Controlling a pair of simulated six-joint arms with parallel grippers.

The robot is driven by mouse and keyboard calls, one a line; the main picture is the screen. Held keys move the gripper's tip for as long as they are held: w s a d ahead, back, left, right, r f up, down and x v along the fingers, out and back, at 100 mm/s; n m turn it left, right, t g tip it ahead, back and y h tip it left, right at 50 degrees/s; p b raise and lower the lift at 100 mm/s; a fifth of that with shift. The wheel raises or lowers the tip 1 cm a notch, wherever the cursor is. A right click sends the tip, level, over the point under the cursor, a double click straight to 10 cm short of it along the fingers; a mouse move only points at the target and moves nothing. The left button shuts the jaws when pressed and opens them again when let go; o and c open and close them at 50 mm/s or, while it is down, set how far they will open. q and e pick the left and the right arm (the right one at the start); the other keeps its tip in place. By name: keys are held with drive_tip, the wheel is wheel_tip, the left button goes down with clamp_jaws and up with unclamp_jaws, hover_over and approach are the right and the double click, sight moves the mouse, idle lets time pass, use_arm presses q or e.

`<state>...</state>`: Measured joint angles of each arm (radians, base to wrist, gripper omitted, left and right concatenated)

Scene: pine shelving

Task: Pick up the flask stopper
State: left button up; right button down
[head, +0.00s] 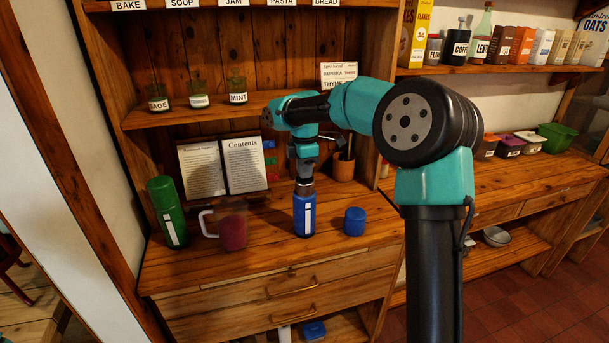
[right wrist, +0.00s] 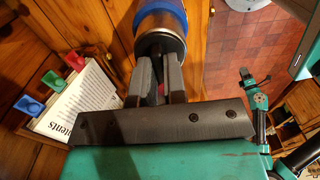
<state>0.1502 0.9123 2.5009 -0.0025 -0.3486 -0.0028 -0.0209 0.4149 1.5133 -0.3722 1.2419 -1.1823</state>
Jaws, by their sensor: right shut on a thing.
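The blue flask (head: 304,216) stands upright on the wooden counter, with a white mark on its side and a steel neck. My right gripper (head: 305,176) points down right at its top. In the right wrist view, the flask's steel rim (right wrist: 160,43) lies just beyond the two grey fingers of this gripper (right wrist: 159,70). The fingers are shut on the flask stopper, which is mostly hidden between them. I cannot tell whether the stopper is still seated in the neck. My left gripper is not in view.
A blue cup-shaped cap (head: 354,222) stands right of the flask. A jug with dark red contents (head: 232,228) and a green flask (head: 167,212) stand left. An open book (head: 244,166) and a utensil pot (head: 343,168) are behind. The counter's front strip is clear.

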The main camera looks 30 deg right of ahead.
drive_tip(key=shift+r, duration=0.1)
drive_tip(key=shift+r, duration=1.55)
drive_tip(key=shift+s+a+r, duration=0.15)
drive_tip(key=shift+s, duration=0.05)
drive_tip(key=s+a+r, duration=0.1)
drive_tip(key=s+a, duration=0.7)
drive_tip(key=s, duration=0.5)
drive_tip(key=shift+s+r, duration=0.15)
drive_tip(key=shift+r, duration=0.05)
drive_tip(key=shift+r, duration=0.1)
drive_tip(key=shift+r, duration=2.4)
